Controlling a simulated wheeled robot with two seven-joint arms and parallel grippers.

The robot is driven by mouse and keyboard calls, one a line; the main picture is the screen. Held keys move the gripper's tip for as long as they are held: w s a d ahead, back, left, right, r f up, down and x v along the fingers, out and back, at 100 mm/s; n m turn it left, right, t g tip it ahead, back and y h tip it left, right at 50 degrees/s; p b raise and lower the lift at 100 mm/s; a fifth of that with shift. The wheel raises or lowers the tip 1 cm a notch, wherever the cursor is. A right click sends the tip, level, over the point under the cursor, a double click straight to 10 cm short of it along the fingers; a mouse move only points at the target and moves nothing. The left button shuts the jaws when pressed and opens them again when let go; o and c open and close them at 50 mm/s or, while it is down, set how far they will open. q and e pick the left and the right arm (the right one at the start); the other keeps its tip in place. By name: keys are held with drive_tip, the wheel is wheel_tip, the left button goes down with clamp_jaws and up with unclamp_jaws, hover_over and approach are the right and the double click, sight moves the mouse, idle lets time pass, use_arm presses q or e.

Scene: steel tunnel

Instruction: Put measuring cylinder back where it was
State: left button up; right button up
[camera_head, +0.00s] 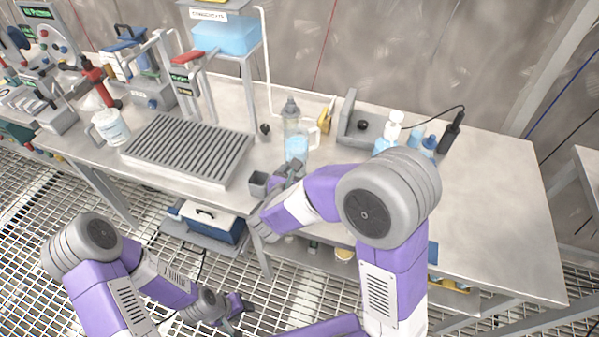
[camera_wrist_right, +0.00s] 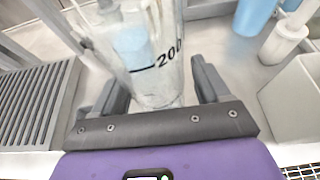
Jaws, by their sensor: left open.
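A clear vessel with a dark "200" mark, which I take for the measuring cylinder (camera_wrist_right: 160,75), stands upright in the right wrist view. In the head view a clear vessel with pale blue in it (camera_head: 297,147) stands on the bench just beyond my right gripper (camera_head: 277,178). My right gripper's fingers (camera_wrist_right: 160,92) are spread, one on each side of the vessel, with a small gap showing. My right forearm hides part of the bench beside it. My left gripper (camera_head: 238,303) is open and empty, low in front of the bench over the grating.
A grey ribbed rack (camera_head: 190,148) lies left of the vessel. A capped bottle (camera_head: 290,112) stands close behind it, and a grey device (camera_head: 362,125) and white bottle (camera_head: 393,130) stand to the right. The bench's right part (camera_head: 490,210) is clear.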

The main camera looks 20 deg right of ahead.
drive_tip(key=shift+r, duration=0.15)
drive_tip(key=p+v, duration=0.3)
drive_tip(key=v, duration=0.9)
idle(0.4)
